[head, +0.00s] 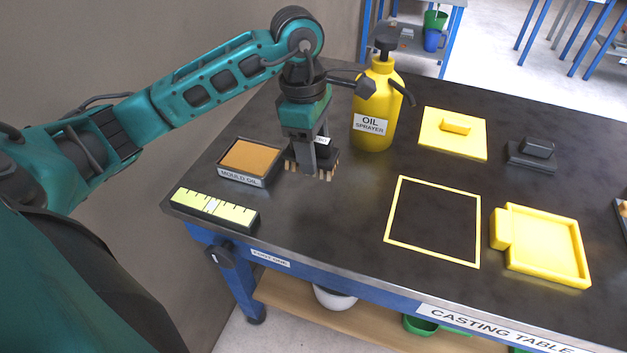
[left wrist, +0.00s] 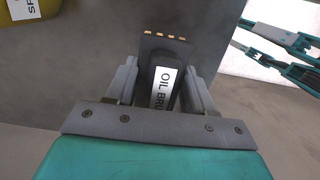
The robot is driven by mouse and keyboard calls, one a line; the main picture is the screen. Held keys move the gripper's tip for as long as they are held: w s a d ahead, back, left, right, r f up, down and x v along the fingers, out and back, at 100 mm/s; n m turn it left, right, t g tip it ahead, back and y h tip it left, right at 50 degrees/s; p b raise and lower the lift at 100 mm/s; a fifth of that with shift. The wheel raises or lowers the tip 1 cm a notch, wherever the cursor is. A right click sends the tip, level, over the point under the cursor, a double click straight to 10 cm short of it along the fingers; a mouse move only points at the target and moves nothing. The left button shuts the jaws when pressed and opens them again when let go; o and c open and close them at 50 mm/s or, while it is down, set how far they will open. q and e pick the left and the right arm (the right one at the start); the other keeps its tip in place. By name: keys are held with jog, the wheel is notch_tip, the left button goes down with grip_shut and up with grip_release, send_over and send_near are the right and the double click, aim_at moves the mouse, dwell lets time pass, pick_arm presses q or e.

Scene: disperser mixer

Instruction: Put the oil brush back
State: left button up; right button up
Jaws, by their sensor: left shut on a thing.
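My left gripper (head: 318,150) is shut on the oil brush (head: 328,160), a dark block with a white label and a row of pale bristle tufts along its lower edge. In the left wrist view the brush (left wrist: 165,85) sits between the two grey fingers (left wrist: 165,92), its "OIL BRU" label showing. In the head view the brush is just right of the mould oil tray (head: 246,160), a dark tray with an orange-brown surface. I cannot tell whether the bristles touch the table. My right gripper is not in the head view.
The yellow oil sprayer (head: 372,115) stands close behind and right of the brush. A yellow-green ruled block (head: 214,208) lies at the table's near left corner. A yellow square outline (head: 432,258), yellow plate (head: 436,140), dark block (head: 532,153) and yellow frame (head: 545,275) lie farther right.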

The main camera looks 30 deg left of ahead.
pick_arm(q)
notch_tip(320, 180, down, 8)
jog(key=shift+r, duration=0.2)
jog(key=shift+f, duration=0.2)
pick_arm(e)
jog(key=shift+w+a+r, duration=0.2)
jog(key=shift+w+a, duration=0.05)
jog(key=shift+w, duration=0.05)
pick_arm(q)
jog(key=shift+b, duration=0.35)
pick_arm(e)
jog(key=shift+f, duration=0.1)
pick_arm(q)
jog(key=shift+f, duration=0.2)
jog(key=o, duration=1)
jog(key=shift+r, duration=0.1)
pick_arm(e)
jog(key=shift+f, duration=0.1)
pick_arm(q)
jog(key=shift+r, duration=0.2)
jog(key=r, duration=0.4)
jog(key=a+r, duration=0.1)
jog(key=r, duration=0.3)
jog(key=r+p, duration=0.1)
jog(key=r, duration=0.3)
jog(key=shift+s+a, duration=0.15)
jog(key=shift+a, duration=0.05)
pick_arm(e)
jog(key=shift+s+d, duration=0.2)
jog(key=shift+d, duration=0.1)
